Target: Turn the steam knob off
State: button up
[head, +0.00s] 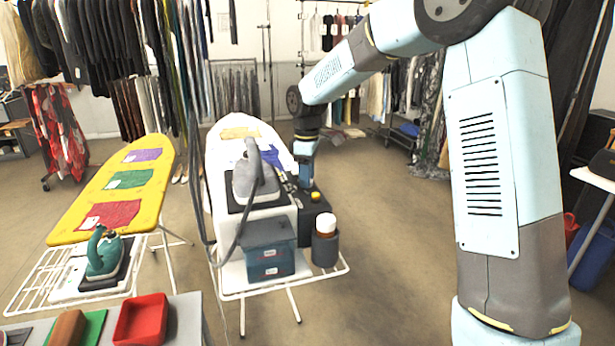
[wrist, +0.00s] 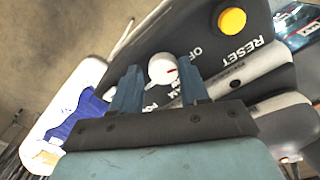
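The steam knob (wrist: 163,68) is small, round and white with a red mark on its right side, on the dark control panel (wrist: 205,25). The word OFF is printed to its upper right; other lettering below it is partly covered by my gripper. My gripper (wrist: 159,66) is open, one finger on each side of the knob, and the knob shows between them. I cannot tell whether either finger touches it. In the head view my gripper (head: 305,182) points down at the dark control box (head: 308,210), and the knob is hidden.
A yellow button (wrist: 232,20) marked RESET sits near the knob; it also shows in the head view (head: 315,196). A grey iron (head: 253,178) with a hose stands left of my gripper.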

jog(key=o, duration=0.4)
jog(key=shift+f, duration=0.1)
jog(key=shift+c, duration=0.2)
notch_tip(320, 180, up, 14)
jog(key=shift+f, duration=0.15)
jog(key=shift+s, duration=0.1)
